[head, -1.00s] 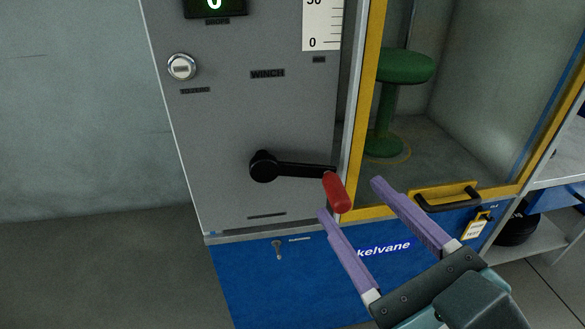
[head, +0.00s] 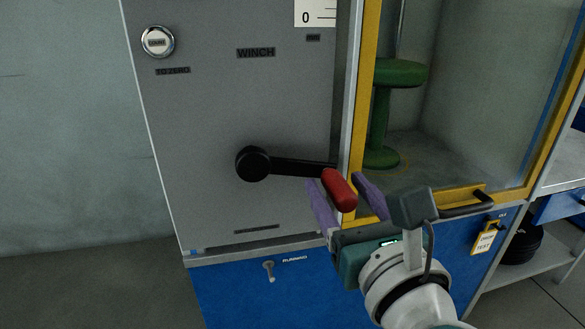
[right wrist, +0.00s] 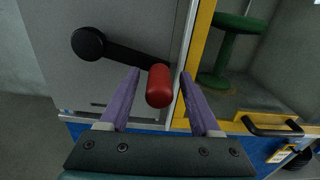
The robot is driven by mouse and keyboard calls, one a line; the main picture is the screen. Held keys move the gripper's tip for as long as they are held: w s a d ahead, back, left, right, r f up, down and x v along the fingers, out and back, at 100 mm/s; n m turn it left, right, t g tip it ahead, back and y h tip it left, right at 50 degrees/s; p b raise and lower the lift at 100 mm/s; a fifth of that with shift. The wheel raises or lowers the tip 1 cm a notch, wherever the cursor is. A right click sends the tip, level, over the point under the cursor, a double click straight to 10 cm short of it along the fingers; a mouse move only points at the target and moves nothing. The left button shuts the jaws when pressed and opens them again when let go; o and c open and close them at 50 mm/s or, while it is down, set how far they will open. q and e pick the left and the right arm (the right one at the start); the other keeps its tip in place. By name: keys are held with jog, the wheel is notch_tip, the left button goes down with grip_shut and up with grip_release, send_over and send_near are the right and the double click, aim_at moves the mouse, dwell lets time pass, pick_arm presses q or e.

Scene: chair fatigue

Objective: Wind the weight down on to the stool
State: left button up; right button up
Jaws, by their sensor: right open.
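The winch crank is a black arm (head: 293,167) on a grey panel, pointing right from its hub (head: 252,163), with a red handle (head: 339,189) at its end. My right gripper (head: 347,198) is open, its purple fingers on either side of the red handle. In the right wrist view the red handle (right wrist: 159,86) lies between the open fingers, with gaps on both sides. The green stool (head: 398,73) stands behind the yellow-framed window. A thin rod shows above the stool; the weight itself cannot be made out. My left gripper is not in view.
A yellow door frame (head: 360,100) stands close to the right of the crank handle, with a dark door handle (head: 467,203) lower right. A silver button (head: 157,42) and scale (head: 315,12) are above. A small lever (head: 268,271) sits on the blue base.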

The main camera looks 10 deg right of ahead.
jog(key=shift+w, duration=0.3)
grip_shut()
dwell(0.4)
dwell(0.9)
